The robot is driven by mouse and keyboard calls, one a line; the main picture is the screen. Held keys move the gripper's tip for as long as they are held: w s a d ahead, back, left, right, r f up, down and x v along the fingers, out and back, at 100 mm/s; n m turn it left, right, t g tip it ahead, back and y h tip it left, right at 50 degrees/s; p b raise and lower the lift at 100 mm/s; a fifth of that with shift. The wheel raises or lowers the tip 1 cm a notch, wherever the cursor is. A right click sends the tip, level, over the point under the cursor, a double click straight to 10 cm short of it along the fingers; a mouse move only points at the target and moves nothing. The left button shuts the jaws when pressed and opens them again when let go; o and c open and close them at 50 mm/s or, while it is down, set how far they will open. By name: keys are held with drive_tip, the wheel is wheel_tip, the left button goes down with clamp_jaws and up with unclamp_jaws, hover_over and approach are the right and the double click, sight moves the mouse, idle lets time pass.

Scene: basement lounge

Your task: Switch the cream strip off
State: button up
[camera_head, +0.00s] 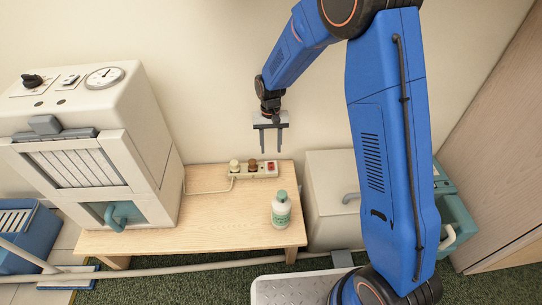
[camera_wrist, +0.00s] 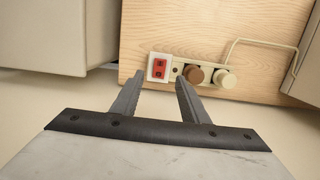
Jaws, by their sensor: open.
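The cream strip (camera_head: 246,175) lies along the back edge of the wooden table. In the wrist view the strip (camera_wrist: 179,72) has a red rocker switch (camera_wrist: 158,67) in a white frame at its left end. A brown plug (camera_wrist: 194,75) and a cream plug (camera_wrist: 223,77) sit in it, and a cream cord runs off. In the head view the red switch (camera_head: 270,168) is at the right end. My gripper (camera_head: 271,151) is open and empty, pointing down above the strip near the switch end. In the wrist view its fingers (camera_wrist: 158,82) straddle the area near the switch, apart from it.
A white bottle with a green cap (camera_head: 281,210) stands on the wooden table (camera_head: 150,240), in front of the strip. A large cream machine (camera_head: 95,150) stands on the left. A cream cabinet (camera_head: 328,180) stands right of the table. The table's middle is clear.

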drive_tip(key=shift+w+r, duration=0.2)
drive_tip(key=shift+r, duration=1.45)
drive_tip(key=s+d+r+t, duration=0.1)
drive_tip(key=s+d+r, duration=0.6)
drive_tip(key=r, duration=0.3)
drive_tip(key=s+d+r+t, duration=0.2)
drive_tip(key=s+d+r, duration=0.45)
drive_tip(key=r, duration=0.35)
drive_tip(key=s+d+r+t, duration=0.1)
drive_tip(key=s+d, duration=0.4)
drive_tip(key=s, duration=0.5)
drive_tip(key=s+d+r+t, duration=0.2)
drive_tip(key=s+d, duration=0.3)
drive_tip(key=s, duration=0.6)
drive_tip(key=shift+v, duration=0.9)
